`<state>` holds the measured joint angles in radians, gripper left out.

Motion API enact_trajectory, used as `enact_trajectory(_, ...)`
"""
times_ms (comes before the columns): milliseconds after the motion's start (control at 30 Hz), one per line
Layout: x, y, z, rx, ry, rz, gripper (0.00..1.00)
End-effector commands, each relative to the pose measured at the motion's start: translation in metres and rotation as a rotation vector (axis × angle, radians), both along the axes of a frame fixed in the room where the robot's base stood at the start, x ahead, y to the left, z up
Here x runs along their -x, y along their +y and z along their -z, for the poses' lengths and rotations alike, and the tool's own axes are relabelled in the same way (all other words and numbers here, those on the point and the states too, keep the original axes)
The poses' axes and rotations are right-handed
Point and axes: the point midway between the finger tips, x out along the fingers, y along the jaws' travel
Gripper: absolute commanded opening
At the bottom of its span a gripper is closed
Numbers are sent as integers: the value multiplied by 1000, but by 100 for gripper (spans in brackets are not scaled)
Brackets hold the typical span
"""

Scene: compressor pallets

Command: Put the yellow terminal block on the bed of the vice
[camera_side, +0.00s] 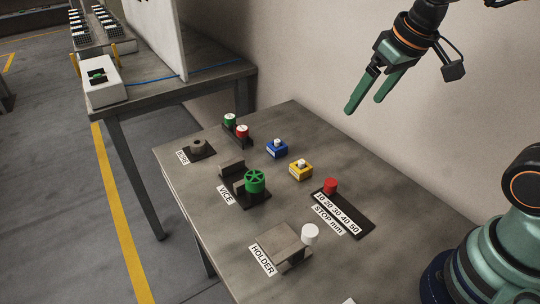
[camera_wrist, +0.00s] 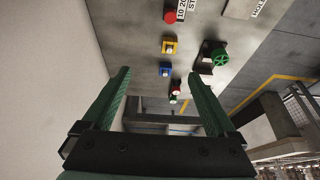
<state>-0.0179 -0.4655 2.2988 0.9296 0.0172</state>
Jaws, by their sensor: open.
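The yellow terminal block (camera_side: 300,171) stands on the table, with a white knob on top. It also shows in the wrist view (camera_wrist: 169,47). The vice (camera_side: 232,170) is a dark block with a jaw and a green handwheel (camera_side: 255,181); it stands left of the yellow block, by the VICE label. In the wrist view the green handwheel (camera_wrist: 219,57) is to the right of the yellow block. The vice bed between the jaws is partly hidden in the side view. My gripper (camera_side: 363,107) is open and empty, well above the table's back right part.
A blue block (camera_side: 277,149) stands behind the yellow one. A red knob (camera_side: 330,186) sits on the STOP scale (camera_side: 342,213). A holder (camera_side: 280,243) with a white knob is in front.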

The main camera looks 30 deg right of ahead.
Motion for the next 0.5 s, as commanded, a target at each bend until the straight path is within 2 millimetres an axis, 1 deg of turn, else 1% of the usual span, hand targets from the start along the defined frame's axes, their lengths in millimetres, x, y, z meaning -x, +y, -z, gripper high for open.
enact_trajectory(33, -11, 2, 4, 0, 32, -2, 92)
enact_trajectory(167, -36, 6, 13, -2, 100, 0, 92)
enact_trajectory(267, -56, 10, 25, -3, 150, -1, 92)
enact_trajectory(367, -74, 14, 41, -1, 202, -2, 92)
enact_trajectory(500, -99, 20, 67, 0, 272, -1, 92)
